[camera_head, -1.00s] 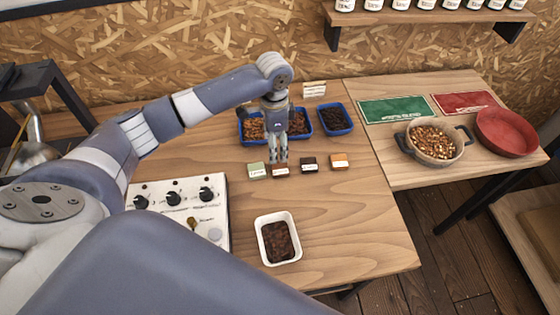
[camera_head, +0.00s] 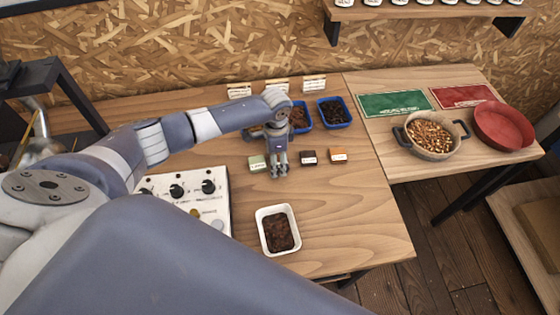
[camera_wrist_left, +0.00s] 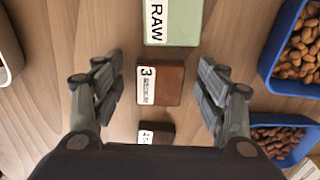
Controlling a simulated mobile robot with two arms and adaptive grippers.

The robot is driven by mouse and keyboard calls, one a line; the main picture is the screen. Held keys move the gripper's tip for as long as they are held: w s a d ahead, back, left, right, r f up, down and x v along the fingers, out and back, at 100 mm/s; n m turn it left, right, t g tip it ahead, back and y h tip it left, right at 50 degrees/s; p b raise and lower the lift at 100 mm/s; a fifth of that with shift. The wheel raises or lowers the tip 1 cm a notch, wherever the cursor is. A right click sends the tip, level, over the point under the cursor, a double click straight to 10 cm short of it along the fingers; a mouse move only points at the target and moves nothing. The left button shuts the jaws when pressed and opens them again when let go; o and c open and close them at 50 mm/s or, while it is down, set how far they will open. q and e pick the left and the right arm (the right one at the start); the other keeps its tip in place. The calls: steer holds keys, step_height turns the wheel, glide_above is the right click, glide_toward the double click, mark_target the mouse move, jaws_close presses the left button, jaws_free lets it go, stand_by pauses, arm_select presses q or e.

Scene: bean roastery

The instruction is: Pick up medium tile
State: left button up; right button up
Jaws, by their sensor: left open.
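My left gripper (camera_head: 278,174) is open and points down over the row of small tiles, with nothing held. In the left wrist view, a reddish-brown tile (camera_wrist_left: 170,83) with a white label lies between the open fingers (camera_wrist_left: 160,90), with a gap on both sides. The label starts with a 3; its smaller text is blurred. In the head view the gripper hides this tile. A green tile (camera_head: 258,163), labelled RAW in the wrist view (camera_wrist_left: 182,18), lies to its left. A dark brown tile (camera_head: 309,157) and an orange tile (camera_head: 338,154) lie to its right.
Blue bins of beans (camera_head: 335,112) stand behind the tiles. A white tray of dark brown contents (camera_head: 262,238) sits in front, and a control box (camera_head: 160,206) at the left. A bean pot (camera_head: 405,140) and red dish (camera_head: 505,143) stand on the right table.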

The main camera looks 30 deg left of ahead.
arm_select(q)
steer(key=c, duration=1.2)
steer(key=shift+o, duration=0.2)
steer(key=shift+r, duration=0.15)
